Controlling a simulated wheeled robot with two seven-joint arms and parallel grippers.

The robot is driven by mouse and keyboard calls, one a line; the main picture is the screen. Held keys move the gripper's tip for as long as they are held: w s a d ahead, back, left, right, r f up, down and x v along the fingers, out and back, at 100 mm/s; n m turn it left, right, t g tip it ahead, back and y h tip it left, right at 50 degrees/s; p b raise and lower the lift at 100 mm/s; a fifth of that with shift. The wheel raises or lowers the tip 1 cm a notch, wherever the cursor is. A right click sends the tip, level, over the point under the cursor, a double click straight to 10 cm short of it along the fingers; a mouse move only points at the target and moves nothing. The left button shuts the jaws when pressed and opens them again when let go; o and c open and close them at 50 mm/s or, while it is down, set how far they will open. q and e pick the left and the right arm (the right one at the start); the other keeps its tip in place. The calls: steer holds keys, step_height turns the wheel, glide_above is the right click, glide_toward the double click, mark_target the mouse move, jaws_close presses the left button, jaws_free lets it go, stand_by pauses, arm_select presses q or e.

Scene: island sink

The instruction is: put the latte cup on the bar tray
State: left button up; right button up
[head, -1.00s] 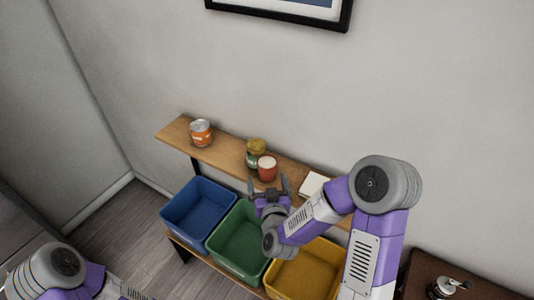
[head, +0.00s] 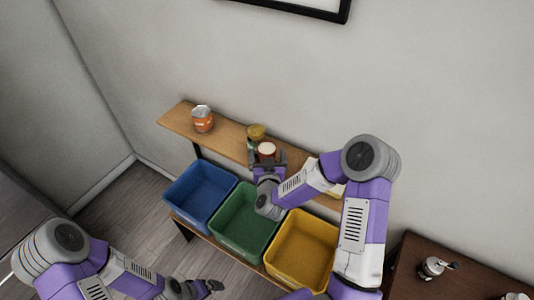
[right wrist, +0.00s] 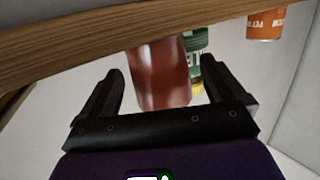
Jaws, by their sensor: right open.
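The red cup with a pale top (head: 267,150), which looks like the latte cup, stands on the wooden shelf. My right gripper (head: 266,160) is at the cup, its fingers open on either side of it. In the right wrist view the red cup (right wrist: 160,75) shows between the two open fingers (right wrist: 165,90); I cannot tell whether they touch it. My left gripper (head: 210,287) is low at the bottom edge, far from the shelf, its jaw state unclear. I cannot make out a bar tray.
A green jar (head: 255,134) stands close behind the cup, and an orange can (head: 202,120) farther left on the shelf (head: 228,131). Blue (head: 198,190), green (head: 243,220) and yellow (head: 300,250) bins sit below. A brown table (head: 405,270) is at the right.

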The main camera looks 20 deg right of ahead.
steer(key=c, duration=1.2)
steer(key=shift+c, duration=1)
steer(key=shift+r, duration=0.15)
